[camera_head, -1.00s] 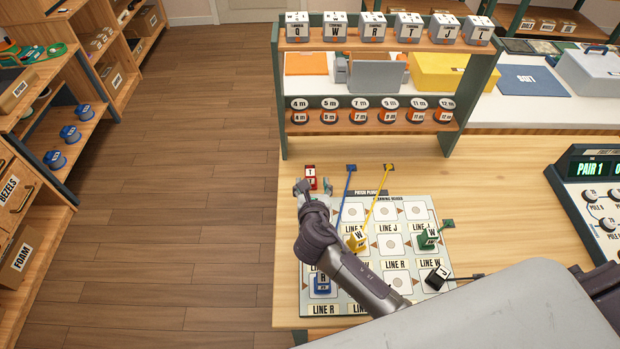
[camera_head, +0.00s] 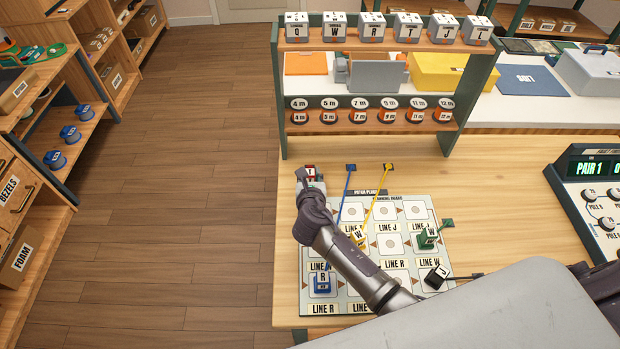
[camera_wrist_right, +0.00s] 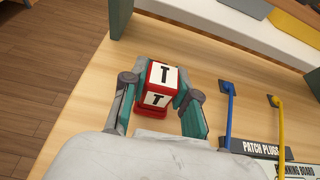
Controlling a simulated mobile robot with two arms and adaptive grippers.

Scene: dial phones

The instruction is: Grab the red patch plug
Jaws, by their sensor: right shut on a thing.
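The red patch plug (camera_wrist_right: 153,92), with white faces lettered T, stands on the wooden table. In the head view the red plug (camera_head: 309,170) shows just beyond my gripper, partly hidden by it. My right gripper (camera_wrist_right: 158,100) has one finger on each side of the plug and is shut on it. In the head view my right gripper (camera_head: 310,181) is at the table's left part, beyond the board's upper left corner. My left gripper is not in view.
The board (camera_head: 415,210) holds blue, yellow, green and black plugs. Blue and yellow cords (camera_head: 349,190) run close to the right of my gripper. A shelf rack (camera_head: 283,120) stands behind. The table's left edge is near.

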